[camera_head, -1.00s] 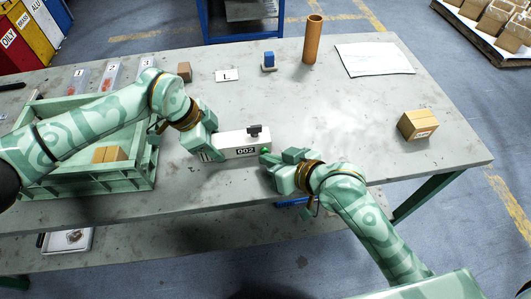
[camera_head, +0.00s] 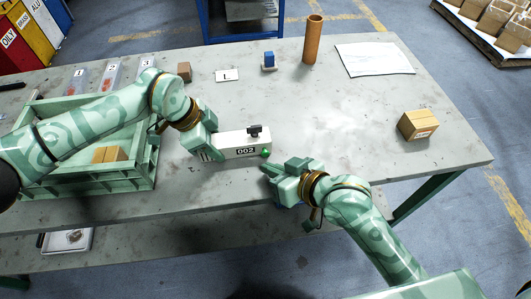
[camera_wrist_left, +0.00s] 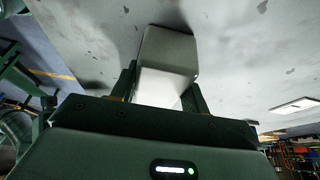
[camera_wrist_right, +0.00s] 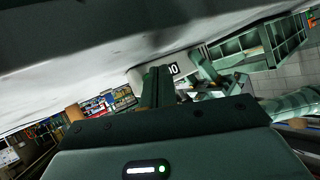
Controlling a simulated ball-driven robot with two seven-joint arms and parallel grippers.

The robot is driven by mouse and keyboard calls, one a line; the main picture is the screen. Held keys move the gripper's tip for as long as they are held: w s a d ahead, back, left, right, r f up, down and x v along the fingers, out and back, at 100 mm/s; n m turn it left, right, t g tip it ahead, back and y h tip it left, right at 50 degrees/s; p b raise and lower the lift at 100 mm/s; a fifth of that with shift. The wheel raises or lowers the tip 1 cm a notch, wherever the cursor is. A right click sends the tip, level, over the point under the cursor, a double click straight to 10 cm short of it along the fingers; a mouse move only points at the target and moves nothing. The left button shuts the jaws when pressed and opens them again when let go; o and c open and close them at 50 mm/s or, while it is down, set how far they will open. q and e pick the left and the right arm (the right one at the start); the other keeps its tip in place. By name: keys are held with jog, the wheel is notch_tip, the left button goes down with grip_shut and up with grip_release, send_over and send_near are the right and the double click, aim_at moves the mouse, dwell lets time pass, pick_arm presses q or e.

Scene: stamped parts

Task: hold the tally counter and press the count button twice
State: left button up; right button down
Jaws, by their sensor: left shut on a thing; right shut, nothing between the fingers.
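The tally counter (camera_head: 240,145) is a white box with a black knob on top and a dark display reading 002. A green button (camera_head: 266,153) sits at its right end. My left gripper (camera_head: 212,147) is shut on the counter's left end; the left wrist view shows the white body (camera_wrist_left: 168,65) between the fingers. My right gripper (camera_head: 268,169) is shut and empty, just right of and below the green button, apart from it. In the right wrist view part of the counter (camera_wrist_right: 172,69) shows beyond the closed fingers (camera_wrist_right: 158,85).
A green crate (camera_head: 110,183) with a cardboard box (camera_head: 108,154) is at the left. A brown tube (camera_head: 312,40), a blue part (camera_head: 268,61), a paper sheet (camera_head: 373,59) and a carton (camera_head: 418,124) stand or lie farther off. The table (camera_head: 330,120) is clear in the middle.

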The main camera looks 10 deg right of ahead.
jog(key=shift+s, duration=2.3)
pick_arm(q)
jog(key=o, duration=1.3)
jog(key=shift+c, duration=0.2)
jog(key=shift+r, duration=0.1)
jog(key=v, duration=1.1)
jog(key=shift+a+r, duration=0.25)
jog(key=shift+r, duration=0.05)
